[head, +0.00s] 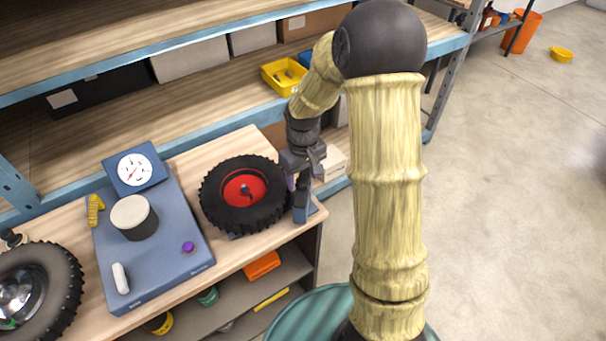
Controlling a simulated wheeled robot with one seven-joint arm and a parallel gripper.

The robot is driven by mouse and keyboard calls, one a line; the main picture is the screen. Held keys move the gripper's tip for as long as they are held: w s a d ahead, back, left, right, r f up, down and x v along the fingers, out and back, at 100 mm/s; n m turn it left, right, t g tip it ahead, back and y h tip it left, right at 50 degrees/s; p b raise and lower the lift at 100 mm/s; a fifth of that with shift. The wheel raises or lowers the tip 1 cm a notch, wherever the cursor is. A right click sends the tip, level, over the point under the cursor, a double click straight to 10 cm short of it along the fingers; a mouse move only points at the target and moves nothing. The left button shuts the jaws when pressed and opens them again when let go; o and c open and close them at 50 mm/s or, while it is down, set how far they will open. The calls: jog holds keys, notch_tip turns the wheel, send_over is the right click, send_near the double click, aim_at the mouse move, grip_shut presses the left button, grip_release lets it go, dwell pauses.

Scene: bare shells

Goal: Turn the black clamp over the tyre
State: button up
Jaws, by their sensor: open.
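The tyre (215,194), black and knobbly with a red hub (237,188), lies on the wooden bench top near its right end. A dark upright piece that looks like the black clamp (302,194) stands close against the tyre's right edge, on a blue-grey base. I cannot tell how its arm is turned. My gripper (304,176) points down at the top of this piece, just right of the tyre. It is open, with its fingers close to the clamp. The fingers are small and dark, so whether they touch it cannot be told.
A blue-grey device (165,259) with a dial gauge (135,170) and a round pad stands left of the tyre. Another wheel (63,270) lies at far left. Shelves with boxes and a yellow bin (283,76) rise behind. Open floor lies to the right.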

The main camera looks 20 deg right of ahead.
jog(key=shift+f, duration=0.2)
jog(key=shift+c, duration=0.5)
grip_shut()
